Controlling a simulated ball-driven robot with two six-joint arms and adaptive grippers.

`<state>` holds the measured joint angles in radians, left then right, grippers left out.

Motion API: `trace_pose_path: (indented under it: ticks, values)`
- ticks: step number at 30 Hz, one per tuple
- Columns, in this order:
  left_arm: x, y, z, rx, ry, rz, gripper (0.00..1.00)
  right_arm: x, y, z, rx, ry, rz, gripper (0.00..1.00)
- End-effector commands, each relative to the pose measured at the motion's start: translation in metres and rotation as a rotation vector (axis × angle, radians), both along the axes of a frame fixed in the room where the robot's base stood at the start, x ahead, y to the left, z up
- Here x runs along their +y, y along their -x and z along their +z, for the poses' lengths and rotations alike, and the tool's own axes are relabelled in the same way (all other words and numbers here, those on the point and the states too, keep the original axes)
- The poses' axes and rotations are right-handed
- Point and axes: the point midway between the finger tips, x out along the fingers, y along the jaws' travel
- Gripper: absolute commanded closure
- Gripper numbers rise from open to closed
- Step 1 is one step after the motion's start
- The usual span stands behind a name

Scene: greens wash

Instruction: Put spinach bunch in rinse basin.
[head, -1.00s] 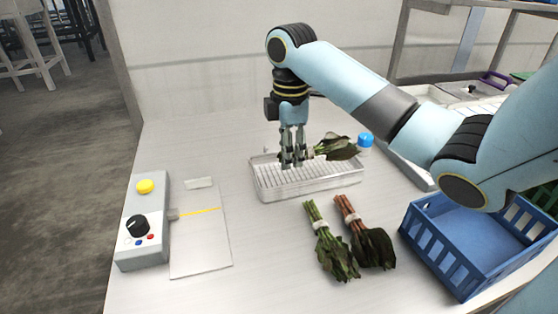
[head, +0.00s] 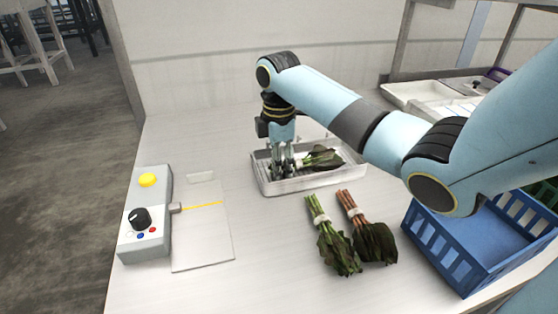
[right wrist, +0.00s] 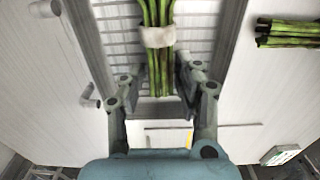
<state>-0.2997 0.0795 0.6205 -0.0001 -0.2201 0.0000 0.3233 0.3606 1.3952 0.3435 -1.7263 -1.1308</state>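A leafy bunch with green stems, dark leaves and a pale band, which I take as the spinach bunch (head: 324,160), is at the rinse basin (head: 312,183), a shallow pale tray with a slatted floor. Its leaves point right and appear low within the basin's rim. My right gripper (head: 283,170) points down over the basin's left part. Whether the bunch touches the floor is unclear. My left gripper is out of view.
A green-stemmed bunch (head: 333,240) and a red-stemmed bunch (head: 368,232) lie in front of the basin. A blue crate (head: 455,262) stands at right. A control box (head: 146,225) with a yellow button and a flat plate (head: 203,240) are at left.

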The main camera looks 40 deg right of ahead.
Motion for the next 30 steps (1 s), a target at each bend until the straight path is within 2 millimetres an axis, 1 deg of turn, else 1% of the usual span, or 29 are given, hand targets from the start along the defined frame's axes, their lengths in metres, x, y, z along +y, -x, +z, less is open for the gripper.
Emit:
trace_pose_path:
  ticks: [1,3,4,11,14,17,20,24,27,29,30]
  values:
    - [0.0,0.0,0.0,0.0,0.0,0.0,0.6,0.0,0.0,0.0,0.0,0.0,0.0,0.59]
    - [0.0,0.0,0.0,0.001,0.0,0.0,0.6,0.0,0.0,0.0,0.0,0.0,0.0,0.5]
    - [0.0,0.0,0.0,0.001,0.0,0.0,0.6,0.0,0.0,0.0,0.0,0.0,0.0,0.48]
    - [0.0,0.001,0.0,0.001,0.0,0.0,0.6,0.0,0.0,0.001,0.0,0.0,0.0,0.48]
    - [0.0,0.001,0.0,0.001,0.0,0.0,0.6,0.0,0.0,0.005,-0.002,0.001,0.0,0.48]
    - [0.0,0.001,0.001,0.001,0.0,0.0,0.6,-0.001,-0.001,0.019,-0.004,0.001,0.0,0.48]
    - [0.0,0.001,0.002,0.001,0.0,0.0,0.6,-0.001,-0.001,0.04,-0.006,0.002,0.001,0.48]
    - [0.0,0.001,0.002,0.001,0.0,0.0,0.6,-0.001,-0.002,0.073,-0.006,0.002,0.001,0.48]
    - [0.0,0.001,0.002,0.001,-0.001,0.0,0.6,0.0,-0.002,0.094,-0.004,0.0,0.0,0.48]
    - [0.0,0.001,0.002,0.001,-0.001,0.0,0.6,0.0,-0.001,0.104,-0.003,0.001,0.0,0.48]
    - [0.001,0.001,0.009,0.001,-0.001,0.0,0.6,0.0,-0.001,0.111,-0.002,0.001,0.0,0.48]
